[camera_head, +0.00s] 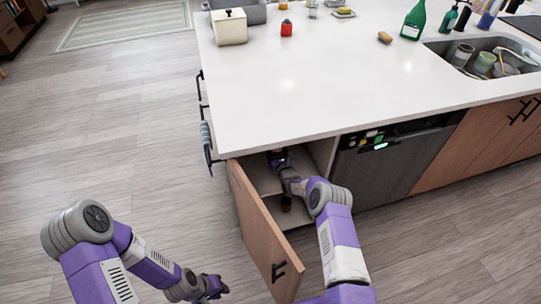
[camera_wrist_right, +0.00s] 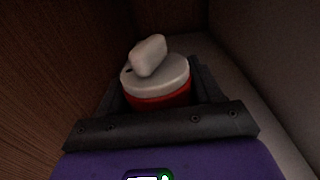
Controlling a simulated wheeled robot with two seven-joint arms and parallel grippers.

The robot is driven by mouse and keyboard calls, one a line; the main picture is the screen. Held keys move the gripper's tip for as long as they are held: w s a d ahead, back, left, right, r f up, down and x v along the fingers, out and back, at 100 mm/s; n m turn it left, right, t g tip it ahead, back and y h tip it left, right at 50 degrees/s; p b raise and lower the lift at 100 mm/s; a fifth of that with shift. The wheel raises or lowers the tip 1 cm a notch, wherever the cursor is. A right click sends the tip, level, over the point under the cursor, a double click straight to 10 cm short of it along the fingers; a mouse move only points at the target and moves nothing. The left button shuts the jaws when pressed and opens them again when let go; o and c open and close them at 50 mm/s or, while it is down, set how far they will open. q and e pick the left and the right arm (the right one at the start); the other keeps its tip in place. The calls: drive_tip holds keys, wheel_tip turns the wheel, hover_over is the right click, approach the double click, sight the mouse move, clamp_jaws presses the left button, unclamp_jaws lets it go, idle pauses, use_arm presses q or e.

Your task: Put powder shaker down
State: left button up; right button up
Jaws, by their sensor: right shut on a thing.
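The powder shaker (camera_wrist_right: 160,100) has a red body and a pale grey lid with a raised spout. In the right wrist view it sits between the dark fingers of my right gripper (camera_wrist_right: 157,86), which is shut on it. In the head view my right gripper (camera_head: 279,160) reaches into the open cabinet (camera_head: 262,177) under the counter's left corner. There the shaker is hard to make out. Whether its base touches the shelf is hidden. My left gripper (camera_head: 213,288) hangs low over the floor, left of the cabinet door; its fingers are too small to read.
The open wooden cabinet door (camera_head: 262,235) stands between my two arms. A dishwasher (camera_head: 385,165) is right of the cabinet. Wooden cabinet walls are close around my right gripper.

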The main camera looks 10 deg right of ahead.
wheel_tip(320, 180, down, 4)
drive_tip(key=shift+s+r+b, duration=0.15)
drive_tip(key=shift+r+b, duration=0.1)
drive_tip(key=shift+b, duration=0.4)
wheel_tip(320, 180, down, 5)
drive_tip(key=shift+r+b, duration=0.2)
drive_tip(key=shift+b, duration=0.95)
drive_tip(key=shift+r, duration=0.1)
drive_tip(key=o, duration=1.2)
drive_tip(key=shift+c, duration=0.2)
